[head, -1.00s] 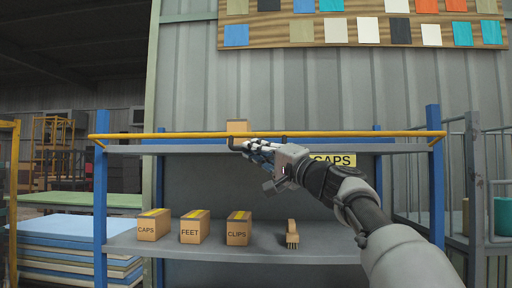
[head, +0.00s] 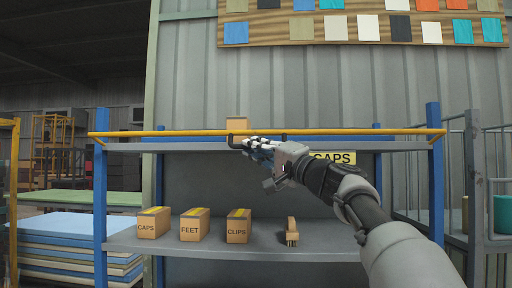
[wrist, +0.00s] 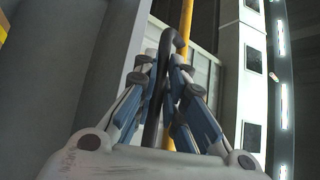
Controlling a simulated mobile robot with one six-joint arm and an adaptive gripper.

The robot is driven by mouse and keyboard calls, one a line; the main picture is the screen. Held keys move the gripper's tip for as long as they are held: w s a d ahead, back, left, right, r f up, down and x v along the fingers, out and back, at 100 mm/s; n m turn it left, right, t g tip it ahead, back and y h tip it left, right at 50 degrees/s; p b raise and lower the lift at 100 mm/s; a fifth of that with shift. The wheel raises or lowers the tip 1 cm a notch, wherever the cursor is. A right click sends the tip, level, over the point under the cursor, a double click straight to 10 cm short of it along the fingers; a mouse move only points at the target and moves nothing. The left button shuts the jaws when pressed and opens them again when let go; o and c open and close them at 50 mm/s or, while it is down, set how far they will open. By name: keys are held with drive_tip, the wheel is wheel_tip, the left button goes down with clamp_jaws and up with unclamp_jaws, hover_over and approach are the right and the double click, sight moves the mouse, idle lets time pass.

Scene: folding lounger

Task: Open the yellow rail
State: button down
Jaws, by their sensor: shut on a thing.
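The yellow rail (head: 180,134) runs level across the front of the shelf rack, just above the upper shelf's edge, between two blue posts. A dark bar handle (head: 231,141) sits on the rail near its middle. My gripper (head: 250,145) comes in from the lower right and is shut on this handle. In the wrist view the dark handle (wrist: 155,105) stands between my blue-grey fingers, with the yellow rail (wrist: 186,22) behind it. The fingers hide part of the handle.
A cardboard box (head: 237,124) stands on the upper shelf behind the rail. The lower shelf (head: 330,250) holds boxes marked CAPS (head: 153,223), FEET (head: 195,226) and CLIPS (head: 238,227), and a brush (head: 292,231). A metal frame (head: 474,190) stands at the right.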

drive_tip(key=c, duration=2.1)
unclamp_jaws()
drive_tip(key=shift+w+d+f, duration=0.15)
drive_tip(key=shift+w+f, duration=0.15)
drive_tip(key=shift+o, duration=1.4)
drive_tip(key=shift+w+f, duration=0.2)
drive_tip(key=shift+w, duration=0.35)
drive_tip(key=shift+s+r, duration=0.3)
drive_tip(key=shift+s+d+f+b, duration=0.95)
drive_tip(key=shift+s+d+f, duration=0.05)
drive_tip(key=shift+d+f, duration=1.25)
drive_tip(key=shift+s+d+f+b, duration=1.05)
drive_tip(key=shift+d+f, duration=1.05)
drive_tip(key=shift+d, duration=0.25)
drive_tip(key=shift+s+d+f+b, duration=0.9)
drive_tip(key=shift+s+d+f, duration=0.1)
drive_tip(key=shift+d+f, duration=1.25)
